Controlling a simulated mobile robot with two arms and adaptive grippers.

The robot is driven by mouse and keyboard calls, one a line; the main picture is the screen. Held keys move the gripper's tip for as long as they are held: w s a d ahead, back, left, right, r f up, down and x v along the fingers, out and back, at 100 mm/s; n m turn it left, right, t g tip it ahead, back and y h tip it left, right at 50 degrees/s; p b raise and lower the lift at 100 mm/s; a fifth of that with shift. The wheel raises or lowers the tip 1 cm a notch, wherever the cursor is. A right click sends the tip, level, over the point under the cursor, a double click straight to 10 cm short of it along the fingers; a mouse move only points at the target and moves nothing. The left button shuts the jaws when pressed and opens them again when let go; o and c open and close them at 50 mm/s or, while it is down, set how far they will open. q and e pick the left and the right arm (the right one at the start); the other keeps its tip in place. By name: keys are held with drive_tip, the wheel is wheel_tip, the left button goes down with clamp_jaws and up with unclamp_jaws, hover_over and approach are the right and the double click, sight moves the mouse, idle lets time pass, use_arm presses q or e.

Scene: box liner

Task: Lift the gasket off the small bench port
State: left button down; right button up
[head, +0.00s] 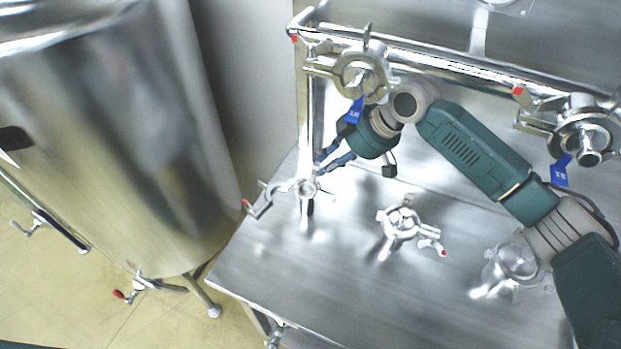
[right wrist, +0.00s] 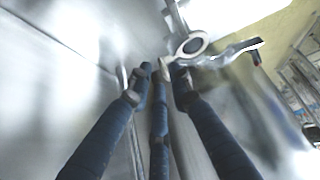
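The small bench port (head: 306,188) stands at the left of the steel bench, with an open clamp around its neck. In the right wrist view the port's ring-shaped top (right wrist: 192,46) shows a pale rim around a dark bore. I cannot tell the gasket apart from this rim. My right gripper (head: 320,168) points down and left, just above and beside the port. Its blue fingers also show in the right wrist view (right wrist: 160,74); they look parted, with the tips close below the port's top and no clear object between them. My left gripper is not in view.
Two more bench ports stand to the right, one mid-bench (head: 402,222) and one near my arm (head: 515,262). A pipe rail (head: 450,62) with clamped valves (head: 362,75) runs along the back. A large steel tank (head: 110,140) stands left of the bench.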

drive_tip(key=x, duration=0.3)
drive_tip(key=shift+w+a, duration=0.2)
drive_tip(key=shift+a, duration=0.25)
clamp_jaws()
drive_tip(key=shift+r, duration=0.1)
